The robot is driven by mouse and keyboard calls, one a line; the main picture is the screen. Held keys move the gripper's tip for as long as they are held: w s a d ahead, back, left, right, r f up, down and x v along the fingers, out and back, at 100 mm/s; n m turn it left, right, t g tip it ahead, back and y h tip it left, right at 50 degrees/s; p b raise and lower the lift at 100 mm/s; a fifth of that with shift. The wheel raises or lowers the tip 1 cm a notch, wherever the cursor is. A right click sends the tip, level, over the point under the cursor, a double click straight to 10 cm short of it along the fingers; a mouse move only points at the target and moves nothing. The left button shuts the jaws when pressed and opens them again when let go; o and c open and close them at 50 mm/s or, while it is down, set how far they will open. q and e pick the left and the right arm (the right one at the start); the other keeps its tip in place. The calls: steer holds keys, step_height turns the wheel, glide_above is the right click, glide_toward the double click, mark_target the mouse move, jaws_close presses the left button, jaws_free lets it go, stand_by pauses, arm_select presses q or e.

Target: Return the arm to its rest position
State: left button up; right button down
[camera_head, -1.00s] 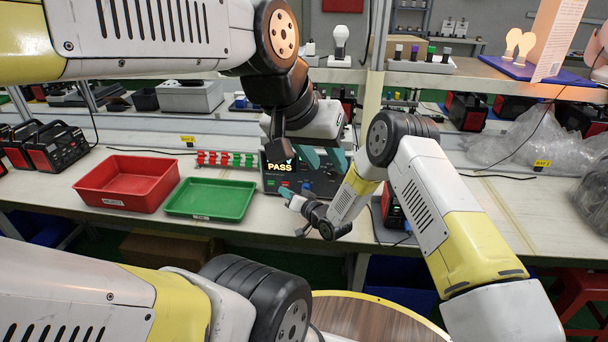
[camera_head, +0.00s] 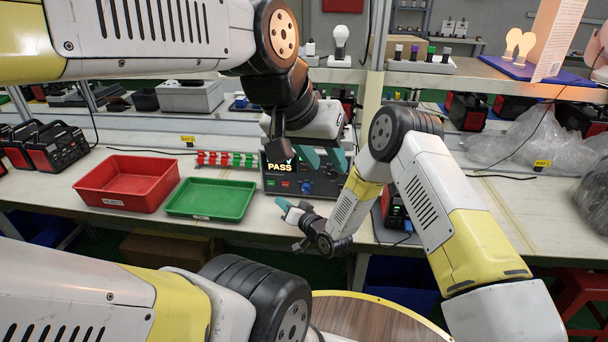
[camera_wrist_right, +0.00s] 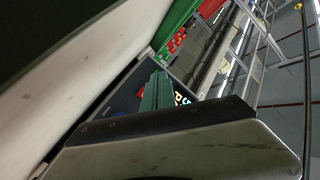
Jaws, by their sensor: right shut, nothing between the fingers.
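My left gripper (camera_head: 324,159), on the arm from the upper left, hangs in front of the black test device (camera_head: 274,180) with the lit PASS screen. Its two teal fingers are apart with nothing visible between them. My right gripper (camera_head: 290,208), on the arm from the right, is over the front of the bench, below and left of the left gripper. Its teal fingers are shut and empty; they also show in the right wrist view (camera_wrist_right: 157,92), with the device's screen behind them.
A red tray (camera_head: 128,182) and a green tray (camera_head: 210,199) stand on the bench (camera_head: 238,231), left of the device, both empty. A red-and-green row of parts (camera_head: 226,159) lies behind the green tray. A round wooden top (camera_head: 365,320) is below in front. A red stool (camera_head: 583,285) stands at right.

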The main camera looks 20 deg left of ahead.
steer(key=w+d+r+t+h, duration=0.1)
steer(key=w+d+r+h, duration=0.1)
steer(key=w+d+r, duration=0.4)
steer(key=w+d+r+h, duration=0.25)
steer(key=d+r, duration=0.25)
steer(key=r, duration=0.3)
steer(key=d+r+h, duration=0.3)
steer(key=d+r, duration=0.9)
steer(key=d, duration=0.2)
steer(key=s+d+r+m+g+h, duration=0.1)
steer(key=s+d+r+h, duration=0.1)
steer(key=s+d+r, duration=0.4)
steer(key=s+d+r+m+h, duration=0.2)
steer(key=s+d, duration=0.6)
steer(key=d, duration=0.3)
steer(key=s+d+g, duration=0.1)
steer(key=s+d, duration=0.2)
steer(key=s, duration=0.5)
steer(key=s+d+g, duration=0.1)
steer(key=s+d, duration=0.2)
steer(key=s, duration=0.6)
steer(key=shift+s+d+r+m, duration=0.15)
steer(key=shift+s+r+m, duration=0.05)
steer(key=shift+m, duration=0.2)
